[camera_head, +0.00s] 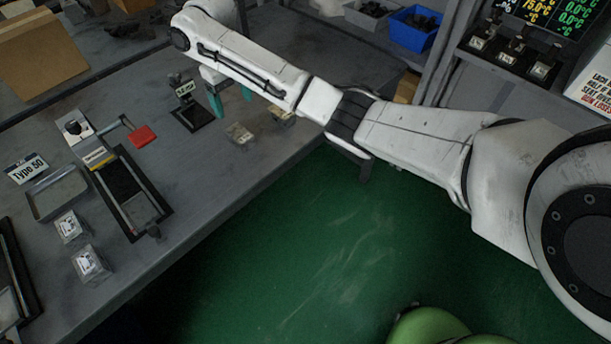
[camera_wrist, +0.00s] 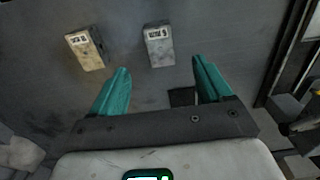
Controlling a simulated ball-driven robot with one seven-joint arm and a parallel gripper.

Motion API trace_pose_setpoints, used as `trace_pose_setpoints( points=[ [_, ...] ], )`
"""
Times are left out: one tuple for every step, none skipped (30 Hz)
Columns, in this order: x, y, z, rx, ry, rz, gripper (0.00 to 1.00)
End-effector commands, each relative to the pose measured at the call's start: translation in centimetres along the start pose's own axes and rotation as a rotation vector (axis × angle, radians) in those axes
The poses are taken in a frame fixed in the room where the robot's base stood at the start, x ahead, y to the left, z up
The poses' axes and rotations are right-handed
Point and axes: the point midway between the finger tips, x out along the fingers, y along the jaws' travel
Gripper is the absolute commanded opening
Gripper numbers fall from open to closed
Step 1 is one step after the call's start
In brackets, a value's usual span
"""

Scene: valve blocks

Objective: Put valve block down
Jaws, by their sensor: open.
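Two small labelled valve blocks lie on the grey workbench (camera_head: 215,175). In the wrist view, a tan block (camera_wrist: 86,49) is at upper left and a grey block (camera_wrist: 158,46) is right of it, ahead of the gap between my fingers. In the head view, one block (camera_head: 240,132) shows near the bench edge and a yellowish one (camera_head: 281,114) is partly covered by my arm. My gripper (camera_wrist: 161,68) has its teal fingers apart with nothing between them; it also shows in the head view (camera_head: 231,98), close to the blocks. Neither block touches the fingers in the wrist view.
A black stand with a label (camera_head: 186,90) is beside my gripper. A fixture with a red handle (camera_head: 142,136), a grey tray (camera_head: 58,194) and two more labelled blocks (camera_head: 70,226) are on the left. A blue bin (camera_head: 414,28) stands at the back. Bare bench lies between.

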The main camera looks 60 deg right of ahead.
Motion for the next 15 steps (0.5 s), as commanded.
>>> trace_pose_setpoints(
  points=[
    [0.6, -1.0, 0.2, -0.014, 0.001, -0.012, 0.78],
    [1.0, -1.7, 0.4, -0.024, 0.004, -0.022, 0.78],
    [1.6, -3.0, 0.7, -0.042, 0.01, -0.041, 0.78],
    [2.2, -4.2, 1.1, -0.058, 0.016, -0.056, 0.78],
    [2.8, -5.6, 1.5, -0.076, 0.024, -0.076, 0.78],
    [3.8, -7.5, 2.2, -0.1, 0.034, -0.103, 0.78],
    [4.5, -9.0, 3.0, -0.118, 0.041, -0.125, 0.78],
    [5.3, -10.4, 3.7, -0.135, 0.05, -0.146, 0.78],
    [6.2, -12.2, 4.9, -0.155, 0.062, -0.173, 0.78],
    [6.9, -13.3, 5.8, -0.167, 0.071, -0.192, 0.78],
    [7.6, -14.4, 6.7, -0.178, 0.079, -0.209, 0.78],
    [8.4, -15.6, 8.1, -0.189, 0.088, -0.229, 0.78],
    [9.1, -16.4, 9.2, -0.196, 0.094, -0.241, 0.78],
    [9.8, -17.1, 10.3, -0.201, 0.098, -0.253, 0.78],
    [10.6, -17.8, 11.8, -0.208, 0.105, -0.265, 0.78]
  ],
)
